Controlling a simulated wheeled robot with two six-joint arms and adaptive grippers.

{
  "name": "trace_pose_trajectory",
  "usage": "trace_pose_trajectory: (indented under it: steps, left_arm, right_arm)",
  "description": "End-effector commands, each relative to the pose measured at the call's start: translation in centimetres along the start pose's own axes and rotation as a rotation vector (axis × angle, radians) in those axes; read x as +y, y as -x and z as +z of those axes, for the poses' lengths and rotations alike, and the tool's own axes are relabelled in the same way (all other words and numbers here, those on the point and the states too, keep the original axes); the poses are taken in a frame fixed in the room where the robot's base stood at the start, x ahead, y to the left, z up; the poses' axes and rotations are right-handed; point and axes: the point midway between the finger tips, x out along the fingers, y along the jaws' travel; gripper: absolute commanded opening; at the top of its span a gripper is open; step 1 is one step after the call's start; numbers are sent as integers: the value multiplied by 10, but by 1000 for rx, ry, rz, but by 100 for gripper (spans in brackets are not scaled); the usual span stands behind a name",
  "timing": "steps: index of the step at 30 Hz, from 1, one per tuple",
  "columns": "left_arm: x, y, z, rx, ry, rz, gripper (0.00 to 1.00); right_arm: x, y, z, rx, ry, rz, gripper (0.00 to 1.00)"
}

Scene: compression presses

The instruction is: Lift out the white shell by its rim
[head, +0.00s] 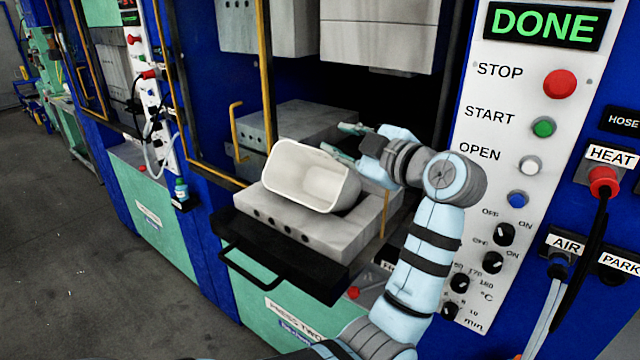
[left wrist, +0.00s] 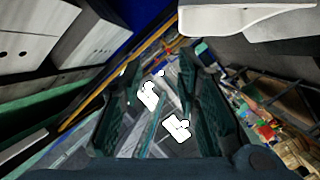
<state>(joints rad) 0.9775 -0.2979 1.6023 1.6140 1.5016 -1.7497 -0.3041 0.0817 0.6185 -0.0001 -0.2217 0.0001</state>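The white shell (head: 311,178) is a deep, rounded tub. The shell's pale edge (left wrist: 245,22) shows at the top right there, outside the fingers. Whether a finger touches the shell I cannot tell. My right gripper is not in view.
The block rests on a black pulled-out tray with a handle (head: 270,268). Another grey block (head: 300,128) stands behind, and upper mould blocks (head: 375,35) hang above. A control panel (head: 530,150) with a lit DONE sign is at right. Yellow rails (head: 265,75) stand at left.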

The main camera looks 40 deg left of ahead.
Motion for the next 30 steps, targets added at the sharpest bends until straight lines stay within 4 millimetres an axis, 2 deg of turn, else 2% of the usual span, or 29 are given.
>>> trace_pose_trajectory:
  steps: [3,5,12,19,24,30]
  left_arm:
    - [0,16,14,-158,-59,-112,30]
    - [-2,11,17,-184,-75,-131,30]
    - [-11,-49,26,-184,-79,-136,30]
    - [-19,-81,32,-184,-78,-135,30]
    - [-28,-112,38,-184,-77,-134,30]
    - [-30,-118,41,-185,-74,-132,30]
  right_arm:
    - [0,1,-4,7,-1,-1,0]
    - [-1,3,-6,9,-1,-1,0]
    - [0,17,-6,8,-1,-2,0]
    - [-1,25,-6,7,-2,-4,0]
    - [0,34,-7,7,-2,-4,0]
    - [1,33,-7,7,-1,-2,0]
